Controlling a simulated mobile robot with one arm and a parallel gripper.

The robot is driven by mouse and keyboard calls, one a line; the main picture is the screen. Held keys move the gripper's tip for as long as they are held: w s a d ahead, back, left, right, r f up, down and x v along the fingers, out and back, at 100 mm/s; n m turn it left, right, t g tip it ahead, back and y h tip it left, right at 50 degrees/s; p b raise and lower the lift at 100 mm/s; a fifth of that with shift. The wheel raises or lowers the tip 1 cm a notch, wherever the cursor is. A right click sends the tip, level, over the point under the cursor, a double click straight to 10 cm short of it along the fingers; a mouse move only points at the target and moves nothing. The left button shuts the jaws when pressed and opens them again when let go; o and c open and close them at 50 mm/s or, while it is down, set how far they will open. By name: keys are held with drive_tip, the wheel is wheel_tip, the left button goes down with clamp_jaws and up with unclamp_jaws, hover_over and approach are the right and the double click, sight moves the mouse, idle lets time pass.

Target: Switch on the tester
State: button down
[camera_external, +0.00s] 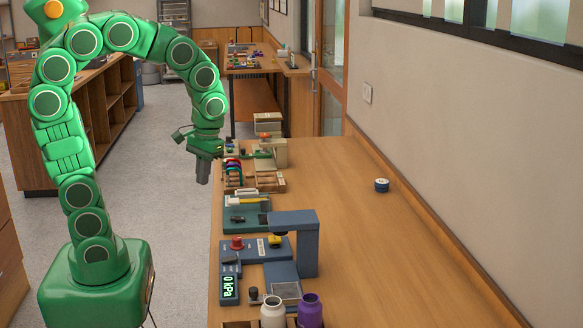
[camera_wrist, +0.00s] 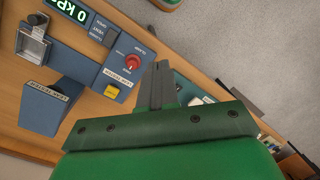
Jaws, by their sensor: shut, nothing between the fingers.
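The tester (camera_external: 262,250) is a blue unit at the table's left edge, with an upright blue arm. Its display (camera_external: 229,287) is lit and reads 0 kPa; it also shows in the wrist view (camera_wrist: 68,12). A red knob (camera_external: 237,243) sits on its panel and shows in the wrist view (camera_wrist: 130,62). A yellow button (camera_wrist: 111,91) is beside the knob. My gripper (camera_external: 203,180) is shut and empty, pointing down, above and beyond the tester, near the table's left edge. In the wrist view my fingers (camera_wrist: 158,72) appear right of the red knob, apart from it.
A white jar (camera_external: 273,312) and a purple jar (camera_external: 310,310) stand in front of the tester. A green device (camera_external: 244,218) and a rack of colored items (camera_external: 234,172) are behind it. A small blue roll (camera_external: 382,185) lies at right. The table's right half is mostly clear.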

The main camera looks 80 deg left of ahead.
sight(232, 217)
drive_tip(key=w+a+f+n, duration=0.4)
drive_tip(key=w+a+n, duration=0.4)
drive_tip(key=a, duration=0.6)
drive_tip(key=shift+w+a+f+n, duration=0.15)
drive_tip(key=shift+w+a+n, duration=0.15)
drive_tip(key=shift+w, duration=0.45)
drive_tip(key=f, duration=0.4)
drive_tip(key=s+f, duration=0.1)
drive_tip(key=f, duration=0.4)
drive_tip(key=s+f, duration=0.1)
drive_tip(key=f, duration=0.4)
drive_tip(key=shift+s, duration=0.1)
drive_tip(key=shift+s+f, duration=0.1)
drive_tip(key=shift+f, duration=0.1)
drive_tip(key=shift+w+r, duration=0.25)
drive_tip(key=shift+w, duration=0.5)
